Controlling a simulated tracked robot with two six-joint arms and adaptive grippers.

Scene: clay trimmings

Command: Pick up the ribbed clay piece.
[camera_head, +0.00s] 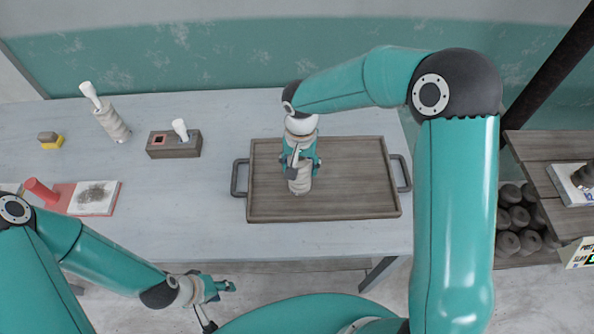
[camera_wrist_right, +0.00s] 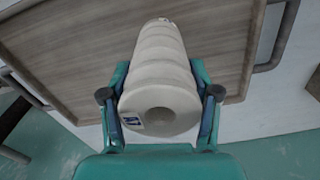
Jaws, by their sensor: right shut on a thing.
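The ribbed clay piece (camera_head: 299,184) is a pale grey-beige, ringed cylinder over the wooden tray in the head view. In the right wrist view the ribbed clay piece (camera_wrist_right: 160,70) shows its round end with a central hole and a small blue-and-white label. My right gripper (camera_head: 300,168) is shut on it, with one finger on each side near its upper end. I cannot tell whether its lower end touches the tray. My left gripper (camera_head: 220,300) is far from it, in front of the table at the lower left; its jaw opening is too small to read.
The tray (camera_head: 350,215) has a raised rim and dark handles at both ends. The table between is clear.

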